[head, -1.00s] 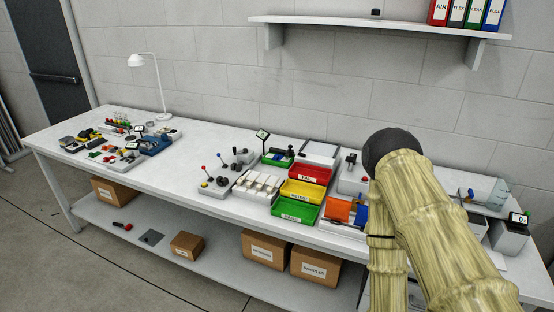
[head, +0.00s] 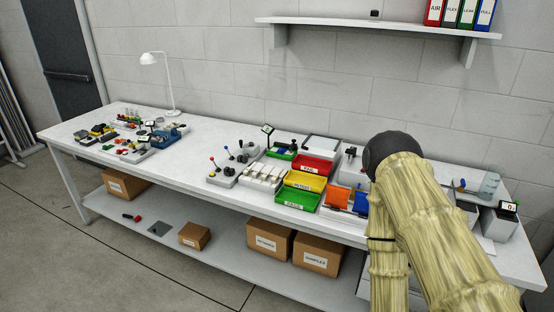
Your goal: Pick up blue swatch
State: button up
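A blue piece (head: 361,202), possibly the blue swatch, shows in the head view on the right part of the workbench (head: 215,140), beside an orange piece (head: 338,196). My raised arm partly hides the blue piece and covers the bench to its right. I cannot tell its full shape. My gripper cannot be made out; only the sleeved arm links and a dark round joint show, in front of the bench.
Red (head: 312,167), yellow (head: 305,181) and green (head: 296,199) bins stand left of the orange piece. A white lamp (head: 155,60) and small tools are at the far left. Cardboard boxes (head: 318,255) sit on the lower shelf. A wall shelf (head: 380,26) holds binders.

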aim_at(282, 151)
jog(key=k, duration=1)
jog(key=u, duration=0.7)
jog(key=i, duration=0.8)
jog(key=u, duration=0.4)
jog(key=i, duration=0.7)
jog(key=z, duration=0.9)
jog(key=i, duration=0.65)
jog(key=z, duration=0.65)
